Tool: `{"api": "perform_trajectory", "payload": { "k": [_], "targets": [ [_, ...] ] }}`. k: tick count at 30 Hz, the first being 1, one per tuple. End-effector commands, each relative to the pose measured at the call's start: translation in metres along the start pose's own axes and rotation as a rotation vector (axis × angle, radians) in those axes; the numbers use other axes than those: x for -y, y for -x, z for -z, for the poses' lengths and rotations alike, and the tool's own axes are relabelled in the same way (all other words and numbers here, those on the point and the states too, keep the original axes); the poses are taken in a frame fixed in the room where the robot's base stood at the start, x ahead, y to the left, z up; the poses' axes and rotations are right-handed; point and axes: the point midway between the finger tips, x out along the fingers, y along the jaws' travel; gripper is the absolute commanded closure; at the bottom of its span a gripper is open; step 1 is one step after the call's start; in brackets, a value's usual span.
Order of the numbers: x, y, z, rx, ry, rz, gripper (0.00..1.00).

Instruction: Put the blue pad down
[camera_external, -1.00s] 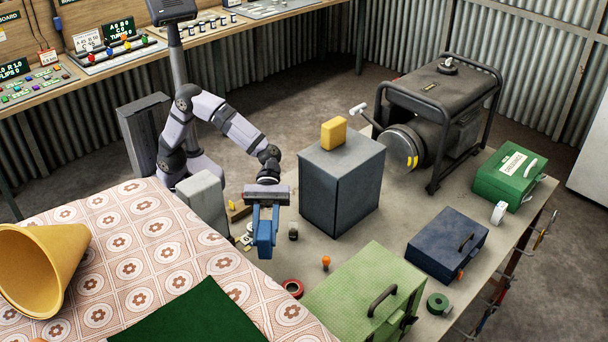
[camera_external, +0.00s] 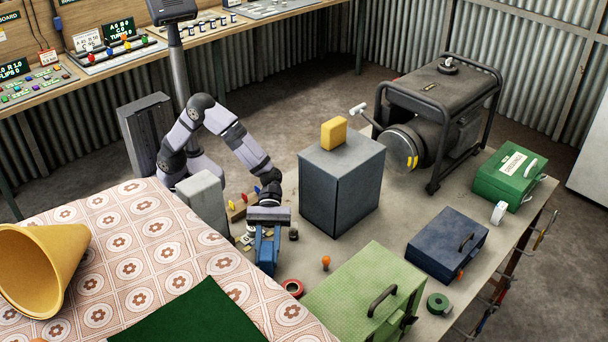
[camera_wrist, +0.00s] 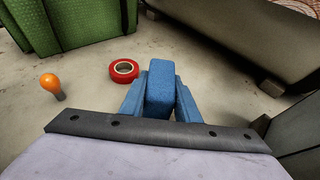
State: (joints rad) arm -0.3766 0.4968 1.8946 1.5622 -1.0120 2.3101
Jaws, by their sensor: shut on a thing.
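The blue pad (camera_external: 266,262) is a small upright block, and it also shows in the wrist view (camera_wrist: 160,90). My gripper (camera_external: 267,252) points down with its blue fingers on either side of the pad and is shut on it. In the external view the pad is low over the table top (camera_external: 315,242), beside the edge of the patterned cloth. I cannot tell whether its underside touches the table.
A red tape roll (camera_external: 293,287) and an orange bulb-like piece (camera_external: 326,262) stand near the pad. A green case (camera_external: 355,300) is at the front, a grey box (camera_external: 340,190) with a yellow block (camera_external: 334,132) behind right. Bare table shows between them.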

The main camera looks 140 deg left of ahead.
Motion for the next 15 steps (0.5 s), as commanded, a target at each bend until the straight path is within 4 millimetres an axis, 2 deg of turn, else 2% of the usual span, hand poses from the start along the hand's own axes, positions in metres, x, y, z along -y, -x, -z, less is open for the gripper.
{"api": "perform_trajectory", "payload": {
  "k": [11, 12, 14, 15],
  "targets": [
    [-0.0001, -0.0015, 0.0034, 0.001, -0.001, 0.000, 0.95],
    [-0.0002, -0.0011, 0.0025, 0.001, -0.001, -0.001, 0.67],
    [-0.0001, -0.0009, 0.0020, 0.000, -0.001, 0.000, 0.53],
    [-0.0001, -0.0009, 0.0021, 0.000, -0.001, 0.000, 0.53]
  ]
}}
